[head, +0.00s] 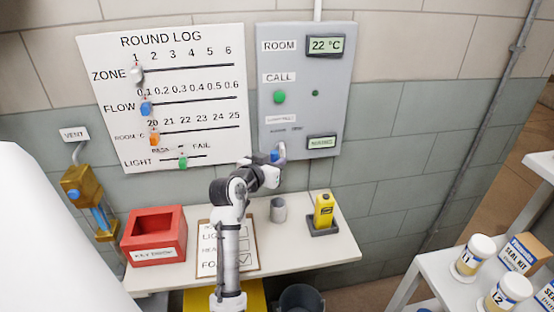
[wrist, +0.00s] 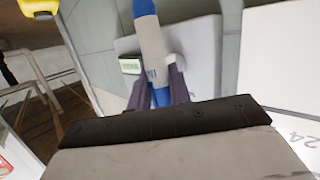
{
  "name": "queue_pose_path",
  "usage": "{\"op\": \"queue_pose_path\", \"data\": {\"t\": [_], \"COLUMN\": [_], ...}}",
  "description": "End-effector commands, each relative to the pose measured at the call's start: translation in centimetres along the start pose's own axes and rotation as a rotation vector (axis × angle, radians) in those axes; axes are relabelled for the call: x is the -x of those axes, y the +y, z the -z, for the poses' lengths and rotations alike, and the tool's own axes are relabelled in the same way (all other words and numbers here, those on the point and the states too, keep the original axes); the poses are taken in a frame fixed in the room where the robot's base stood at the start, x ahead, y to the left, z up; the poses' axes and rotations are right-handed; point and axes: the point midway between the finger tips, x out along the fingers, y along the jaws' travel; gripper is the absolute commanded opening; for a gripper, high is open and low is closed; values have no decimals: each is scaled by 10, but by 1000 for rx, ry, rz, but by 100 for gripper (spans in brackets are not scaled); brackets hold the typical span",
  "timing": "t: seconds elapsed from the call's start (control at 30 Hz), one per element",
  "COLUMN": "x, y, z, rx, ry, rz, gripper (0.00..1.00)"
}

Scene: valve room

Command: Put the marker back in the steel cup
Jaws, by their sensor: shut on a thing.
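The marker (wrist: 151,42) has a grey body with blue at both ends. In the wrist view it stands between the two dark fingers of my gripper (wrist: 157,88), which is shut on it. In the head view my gripper (head: 272,164) is in front of the lower part of the grey wall panel, with the blue of the marker (head: 275,156) showing at its tip. The steel cup (head: 278,210) stands upright on the table below and slightly right of my gripper. The cup's inside cannot be made out.
On the white table (head: 330,245) are a red box (head: 153,238), a clipboard (head: 240,262) and a yellow device (head: 324,210) in a dark stand right of the cup. The grey panel (head: 300,60) and the round log board (head: 180,60) are on the wall behind.

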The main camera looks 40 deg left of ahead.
Motion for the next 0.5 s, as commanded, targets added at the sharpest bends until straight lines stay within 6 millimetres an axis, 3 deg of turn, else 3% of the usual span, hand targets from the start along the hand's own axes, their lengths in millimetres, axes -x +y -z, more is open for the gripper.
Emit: {"op": "queue_pose_path", "data": {"t": [0.5], "x": [-10], "y": [-2], "z": [-39], "rx": [-1], "ry": [-1], "rz": [0], "gripper": [0]}}
